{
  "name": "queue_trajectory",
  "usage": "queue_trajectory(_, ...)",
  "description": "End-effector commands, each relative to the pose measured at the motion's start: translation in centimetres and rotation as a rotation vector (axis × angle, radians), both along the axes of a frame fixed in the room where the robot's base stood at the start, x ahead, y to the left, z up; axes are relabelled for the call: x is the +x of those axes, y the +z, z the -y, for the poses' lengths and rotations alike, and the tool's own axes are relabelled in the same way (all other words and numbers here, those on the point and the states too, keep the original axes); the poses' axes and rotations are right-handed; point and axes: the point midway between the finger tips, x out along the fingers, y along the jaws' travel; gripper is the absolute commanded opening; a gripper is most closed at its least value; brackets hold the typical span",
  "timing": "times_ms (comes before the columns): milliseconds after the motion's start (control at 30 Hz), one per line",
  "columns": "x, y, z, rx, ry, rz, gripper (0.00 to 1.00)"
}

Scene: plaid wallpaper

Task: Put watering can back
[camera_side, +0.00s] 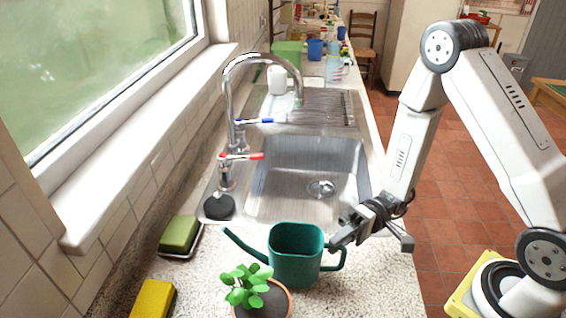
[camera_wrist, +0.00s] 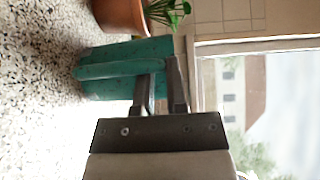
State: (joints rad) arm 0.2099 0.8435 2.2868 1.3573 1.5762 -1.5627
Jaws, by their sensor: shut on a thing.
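The green watering can (camera_side: 295,262) is upright on the speckled counter, or very close to it, just in front of the sink; I cannot tell whether it touches. Its spout points left and its handle is on the right. My gripper (camera_side: 338,236) reaches in from the right and is shut on the can at its handle side. In the wrist view the can (camera_wrist: 105,66) lies ahead of my gripper (camera_wrist: 160,90), whose two fingers straddle part of it. The exact contact is partly hidden.
A potted plant (camera_side: 262,300) stands close in front of the can, also in the wrist view (camera_wrist: 118,14). The sink (camera_side: 290,185) with its tap (camera_side: 232,105) lies behind. Bare counter (camera_side: 385,285) lies right.

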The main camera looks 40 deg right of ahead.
Motion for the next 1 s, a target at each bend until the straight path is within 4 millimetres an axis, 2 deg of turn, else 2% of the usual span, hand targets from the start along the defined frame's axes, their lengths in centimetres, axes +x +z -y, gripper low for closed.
queue_trajectory(533,0.01,-0.71,0.0,0.001,0.0,0.002,0.0)
queue_trajectory(567,0.0,-0.74,0.0,0.0,0.0,0.001,0.23)
queue_trajectory(600,0.0,-0.72,0.0,0.0,0.0,0.001,0.35)
queue_trajectory(667,0.0,-0.71,0.0,0.0,0.0,0.001,0.51)
queue_trajectory(1000,0.0,-0.66,0.0,0.0,0.0,0.001,0.51)
